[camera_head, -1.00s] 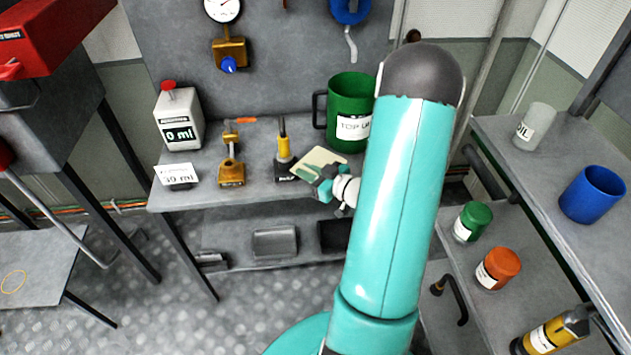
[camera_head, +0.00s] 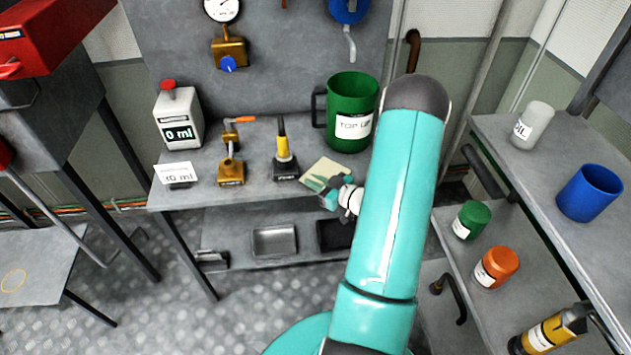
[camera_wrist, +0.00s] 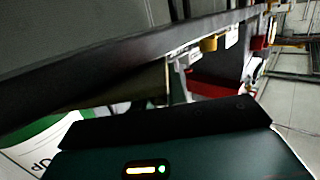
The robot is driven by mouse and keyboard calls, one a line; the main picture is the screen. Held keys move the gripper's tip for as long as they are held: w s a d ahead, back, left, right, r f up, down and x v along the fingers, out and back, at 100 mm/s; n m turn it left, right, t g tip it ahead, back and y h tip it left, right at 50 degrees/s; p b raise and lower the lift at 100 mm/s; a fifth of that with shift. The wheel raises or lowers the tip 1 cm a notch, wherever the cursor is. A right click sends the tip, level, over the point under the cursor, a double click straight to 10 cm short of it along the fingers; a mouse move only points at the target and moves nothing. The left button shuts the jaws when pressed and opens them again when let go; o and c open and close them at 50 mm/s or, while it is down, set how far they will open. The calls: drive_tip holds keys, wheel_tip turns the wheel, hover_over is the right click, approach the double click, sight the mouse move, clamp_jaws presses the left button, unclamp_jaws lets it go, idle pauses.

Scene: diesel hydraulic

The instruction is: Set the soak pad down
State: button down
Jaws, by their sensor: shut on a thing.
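The soak pad (camera_head: 321,172), a flat cream sheet with a green patch, is at the front part of the grey bench (camera_head: 262,190), right of the yellow-and-black tool. My gripper (camera_head: 331,189) is shut on the pad's near right side. Whether the pad touches the bench top or hovers just over it cannot be told. In the wrist view, my gripper's dark body fills the bottom, and I cannot make out the pad surely.
A green jug (camera_head: 350,110) stands just behind the pad. A yellow-and-black tool (camera_head: 284,158), a brass lever fitting (camera_head: 231,170), a white 0 ml container (camera_head: 178,118) and a label card (camera_head: 178,174) stand farther left. A right-hand shelf holds a blue cup (camera_head: 590,193).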

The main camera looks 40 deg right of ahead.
drive_tip(key=shift+f, duration=0.2)
drive_tip(key=c, duration=1.4)
unclamp_jaws()
drive_tip(key=shift+r, duration=0.1)
